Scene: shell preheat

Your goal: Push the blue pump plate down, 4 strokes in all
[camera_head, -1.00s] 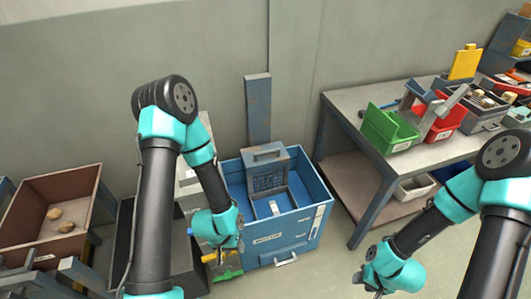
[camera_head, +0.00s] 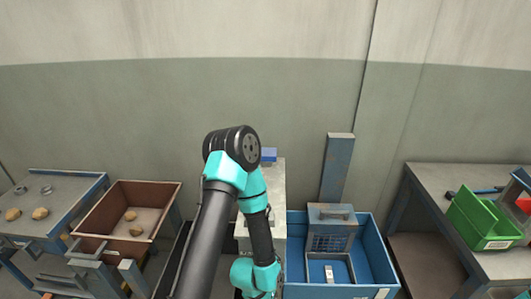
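A small blue plate (camera_head: 268,155), seemingly the pump plate, sits on top of a pale grey upright box (camera_head: 272,180) near the wall. My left arm's dark elbow partly covers it from the left, so its full shape is hidden. My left arm bends down in front of the grey box, with its wrist at the bottom edge of the view. The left gripper's fingers are below the frame, so whether they hold anything is hidden. My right arm and gripper are out of view.
A blue bin (camera_head: 378,262) with a grey caged unit (camera_head: 331,230) stands right of the grey box. A brown bin (camera_head: 150,195) with lumps stands left. A side table (camera_head: 455,180) with a green tray (camera_head: 484,215) is at right; another table (camera_head: 65,185) is far left.

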